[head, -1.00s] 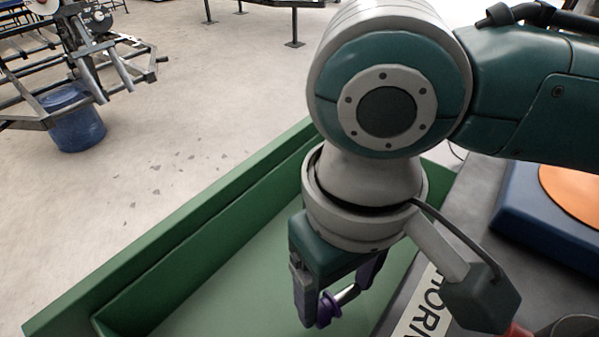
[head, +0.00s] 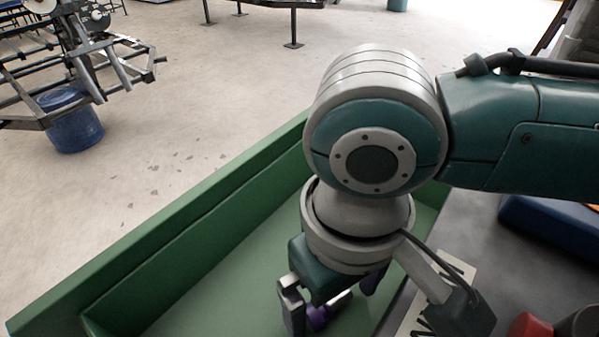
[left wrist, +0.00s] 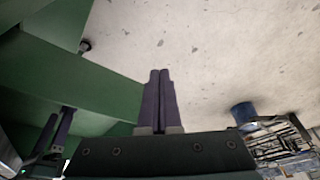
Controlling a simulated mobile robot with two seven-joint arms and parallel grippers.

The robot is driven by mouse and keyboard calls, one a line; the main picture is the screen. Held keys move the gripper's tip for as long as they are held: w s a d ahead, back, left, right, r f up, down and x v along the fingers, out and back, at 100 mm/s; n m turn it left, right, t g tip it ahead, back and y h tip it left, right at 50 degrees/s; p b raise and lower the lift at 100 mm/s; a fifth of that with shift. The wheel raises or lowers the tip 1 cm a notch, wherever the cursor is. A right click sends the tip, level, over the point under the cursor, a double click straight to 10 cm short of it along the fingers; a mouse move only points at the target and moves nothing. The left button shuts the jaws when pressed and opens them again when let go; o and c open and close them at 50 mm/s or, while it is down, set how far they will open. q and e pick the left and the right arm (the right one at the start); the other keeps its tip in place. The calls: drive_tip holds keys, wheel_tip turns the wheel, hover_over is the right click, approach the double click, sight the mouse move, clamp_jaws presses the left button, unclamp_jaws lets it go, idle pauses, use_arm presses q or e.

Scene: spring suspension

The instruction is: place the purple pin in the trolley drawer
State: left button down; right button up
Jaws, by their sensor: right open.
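The purple pin (head: 322,313), with a shiny metal shaft, is low inside the green trolley drawer (head: 180,252). My right gripper (head: 330,303) is open over the drawer floor, with its fingers on either side of the pin. I cannot tell whether the pin touches the drawer floor, as its lower part is partly hidden. The left wrist view shows my left gripper (left wrist: 160,100) with its two dark purple fingers together and nothing between them. In that view the right gripper's fingers (left wrist: 52,138) show at the lower left, beside the green drawer wall.
A dark grey surface with a white lettered label (head: 440,290) lies right of the drawer. A blue block (head: 550,235) and a red object (head: 530,326) are on that side. A blue bucket (head: 72,122) stands on the floor at left, under a metal frame.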

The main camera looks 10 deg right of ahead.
sight(332, 312)
wheel_tip(332, 312, up, 12)
drive_tip(key=p, duration=0.5)
drive_tip(key=shift+r, duration=0.2)
